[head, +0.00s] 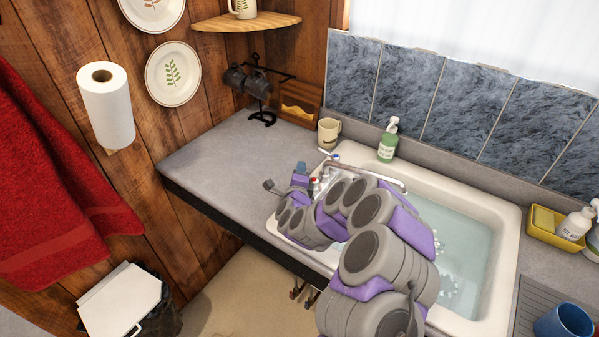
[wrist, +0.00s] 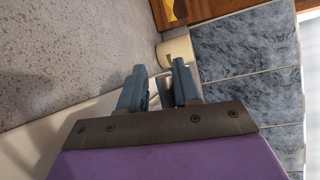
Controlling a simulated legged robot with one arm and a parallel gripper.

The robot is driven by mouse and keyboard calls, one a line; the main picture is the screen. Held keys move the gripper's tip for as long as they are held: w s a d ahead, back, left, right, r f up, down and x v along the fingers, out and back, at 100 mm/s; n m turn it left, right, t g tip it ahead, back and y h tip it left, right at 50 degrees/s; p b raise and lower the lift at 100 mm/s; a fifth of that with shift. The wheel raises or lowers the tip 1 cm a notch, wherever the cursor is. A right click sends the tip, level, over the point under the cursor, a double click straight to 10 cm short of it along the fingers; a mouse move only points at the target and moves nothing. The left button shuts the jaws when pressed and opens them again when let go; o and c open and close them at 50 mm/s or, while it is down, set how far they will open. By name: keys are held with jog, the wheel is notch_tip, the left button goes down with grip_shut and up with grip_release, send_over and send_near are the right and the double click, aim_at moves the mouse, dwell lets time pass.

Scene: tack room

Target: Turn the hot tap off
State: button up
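The hot tap, with a red mark (head: 315,183), stands at the back left corner of the white sink (head: 507,245), partly hidden by my arm. The tap with a blue mark (head: 335,157) is just behind it, and a chrome spout (head: 385,181) reaches over the basin. My gripper (head: 301,170) is just left of the red-marked tap, above the counter edge. In the wrist view its two blue-grey fingers (wrist: 159,88) stand apart. Something pale and grey-blue shows in the gap; I cannot tell what it is or whether the fingers touch it.
A cream mug (head: 329,133) and a green soap bottle (head: 388,140) stand behind the taps. The mug also shows in the wrist view (wrist: 176,51). Water with white flecks fills the basin. The grey counter (head: 230,150) on the left is clear. A yellow caddy (head: 545,224) and blue mug (head: 564,322) are right.

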jog(key=shift+o, duration=0.6)
jog(key=shift+r, duration=0.15)
jog(key=shift+s, duration=0.15)
jog(key=shift+s+r, duration=0.1)
jog(key=shift+s, duration=0.2)
jog(key=s+p, duration=0.1)
jog(key=s, duration=0.1)
jog(key=s+r+p, duration=0.1)
jog(key=s, duration=0.2)
jog(key=s+a+p, duration=0.1)
jog(key=s, duration=0.2)
jog(key=shift+s+a+r, duration=0.1)
jog(key=shift+s+r, duration=0.1)
jog(key=shift+s, duration=0.05)
jog(key=s+p, duration=0.2)
jog(key=p, duration=0.1)
jog(key=shift+a+r, duration=0.15)
jog(key=s+p, duration=0.1)
jog(key=p, duration=0.3)
jog(key=shift+s+a, duration=0.1)
jog(key=shift+s, duration=0.2)
jog(key=s+p, duration=0.1)
jog(key=p, duration=0.2)
jog(key=shift+s+a+r, duration=0.1)
jog(key=shift+s+r, duration=0.05)
jog(key=shift+s+a+p, duration=0.15)
jog(key=shift+s+p, duration=0.9)
jog(key=shift+s, duration=0.3)
